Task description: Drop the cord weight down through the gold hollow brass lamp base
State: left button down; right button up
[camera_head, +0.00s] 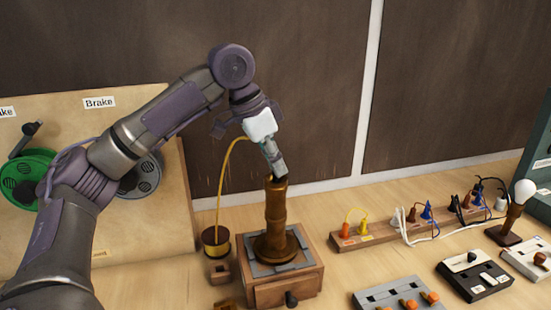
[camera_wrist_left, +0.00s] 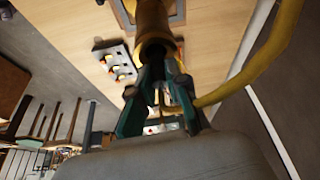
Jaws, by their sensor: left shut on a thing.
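The brown-gold brass lamp base (camera_head: 276,215) stands upright on a wooden block with a grey top plate. Its tube also shows in the left wrist view (camera_wrist_left: 154,22), right beyond my fingertips. My left gripper (camera_head: 279,171) points down at the tube's open top, with its fingertips at or just above the rim. I cannot tell whether they touch it. In the left wrist view, the gripper (camera_wrist_left: 155,80) is shut on the end of the yellow cord (camera_wrist_left: 265,65). The cord weight is not clearly visible between the fingers. My right gripper is out of view.
The cord rises from a spool (camera_head: 216,242) left of the block (camera_head: 287,290). A wooden plug strip (camera_head: 385,232), switch panels (camera_head: 475,275) and a bulb lamp (camera_head: 515,205) stand at the right. A tan board (camera_head: 105,225) with reels is at the left.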

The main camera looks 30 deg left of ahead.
pick_arm(q)
jog(key=c, duration=1.1)
grip_release()
jog(key=v, duration=1.2)
jog(key=shift+d+f, duration=0.1)
